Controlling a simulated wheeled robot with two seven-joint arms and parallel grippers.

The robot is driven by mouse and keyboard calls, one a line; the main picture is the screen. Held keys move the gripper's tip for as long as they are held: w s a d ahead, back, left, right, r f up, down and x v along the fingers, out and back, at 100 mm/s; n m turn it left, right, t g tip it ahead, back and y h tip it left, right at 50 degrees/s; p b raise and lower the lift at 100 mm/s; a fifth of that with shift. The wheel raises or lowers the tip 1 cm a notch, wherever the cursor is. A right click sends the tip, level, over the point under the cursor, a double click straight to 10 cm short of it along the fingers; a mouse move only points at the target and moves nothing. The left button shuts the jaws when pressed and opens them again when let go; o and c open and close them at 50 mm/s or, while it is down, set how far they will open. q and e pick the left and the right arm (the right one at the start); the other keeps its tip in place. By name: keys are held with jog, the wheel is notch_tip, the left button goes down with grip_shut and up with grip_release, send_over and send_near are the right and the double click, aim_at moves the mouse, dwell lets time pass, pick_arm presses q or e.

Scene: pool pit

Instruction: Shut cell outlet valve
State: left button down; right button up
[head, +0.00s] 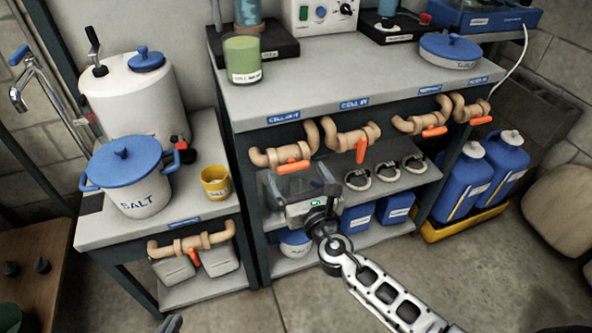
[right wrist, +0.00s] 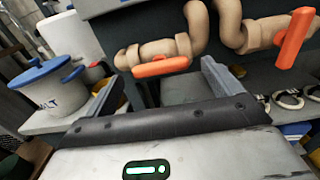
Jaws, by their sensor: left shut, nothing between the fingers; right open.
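The cell outlet valve is the tan pipe piece under the left blue label on the middle bench, apparently reading CELL OUT (head: 283,117). Its orange handle (head: 293,166) lies along the pipe, roughly level. In the right wrist view the handle (right wrist: 160,66) shows between and just ahead of the two fingertips; I cannot tell whether they touch it. My right gripper (head: 294,181) is open below and in front of the handle, with nothing held. Only the tip of my left gripper (head: 170,323) shows at the bottom edge of the head view; it is shut and empty.
The cell inlet valve's orange handle (head: 361,150) hangs crosswise close to the right. Two more valves with orange handles (head: 435,132) (head: 481,120) follow along the bench. A lower shelf (head: 400,181) holds several clamp rings. A salt pot (head: 137,200) stands on the left bench.

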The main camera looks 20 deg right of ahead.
jog(key=shift+w, duration=1.1)
jog(key=c, duration=1)
